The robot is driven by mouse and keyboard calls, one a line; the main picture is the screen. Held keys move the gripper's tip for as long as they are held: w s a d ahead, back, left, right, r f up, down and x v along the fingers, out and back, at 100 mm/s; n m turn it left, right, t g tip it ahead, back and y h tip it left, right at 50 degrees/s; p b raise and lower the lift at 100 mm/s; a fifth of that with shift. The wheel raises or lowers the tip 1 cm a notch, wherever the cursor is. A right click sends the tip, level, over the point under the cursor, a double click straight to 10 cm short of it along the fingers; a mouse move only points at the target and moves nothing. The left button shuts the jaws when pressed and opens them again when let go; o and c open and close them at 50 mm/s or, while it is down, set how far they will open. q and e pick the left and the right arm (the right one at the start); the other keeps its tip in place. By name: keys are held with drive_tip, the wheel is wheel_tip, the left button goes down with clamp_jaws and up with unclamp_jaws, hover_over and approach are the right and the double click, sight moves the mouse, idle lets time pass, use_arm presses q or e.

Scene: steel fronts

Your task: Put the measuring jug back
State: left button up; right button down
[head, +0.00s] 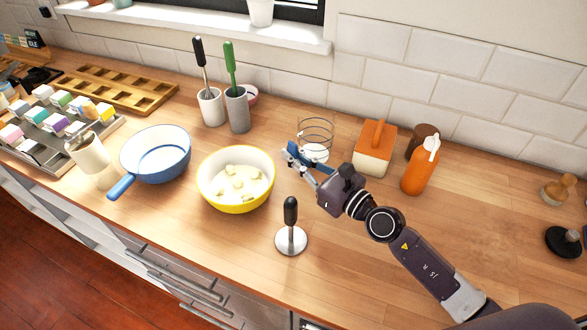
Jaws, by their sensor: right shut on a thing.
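The measuring jug (317,130) is a clear vessel with dark rings around it and something white low inside. It is upright at the back of the wooden counter, right of the utensil holders. My right gripper (292,157) reaches in from the lower right and is shut at the jug's near left side, on what looks like a blue part of it. The fingers hide part of the jug's lower side, so I cannot tell whether its base touches the counter. My left gripper is not in view.
A yellow bowl (236,204) with pale chunks, a blue pan (146,176) and a black-handled tool on a round base (291,240) stand nearby. An orange-and-white box (374,158) and an orange bottle (416,176) stand right of the jug. The right front counter is partly clear.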

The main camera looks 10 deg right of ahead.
drive_tip(key=shift+f+b, duration=1.1)
drive_tip(key=shift+f, duration=0.5)
drive_tip(key=shift+f, duration=0.15)
drive_tip(key=c, duration=2.1)
unclamp_jaws()
drive_tip(key=shift+f, duration=0.1)
drive_tip(key=shift+r, duration=0.3)
drive_tip(key=b+v, duration=0.1)
drive_tip(key=v, duration=0.2)
drive_tip(key=b+v, duration=0.2)
drive_tip(key=v, duration=0.2)
drive_tip(key=b+v, duration=0.1)
drive_tip(key=v, duration=0.2)
drive_tip(key=shift+s+d+f+b, duration=0.2)
drive_tip(key=shift+f+b, duration=0.2)
drive_tip(key=shift+s+d+r+b, duration=0.3)
drive_tip(key=shift+s+d+b, duration=0.1)
drive_tip(key=shift+s, duration=0.25)
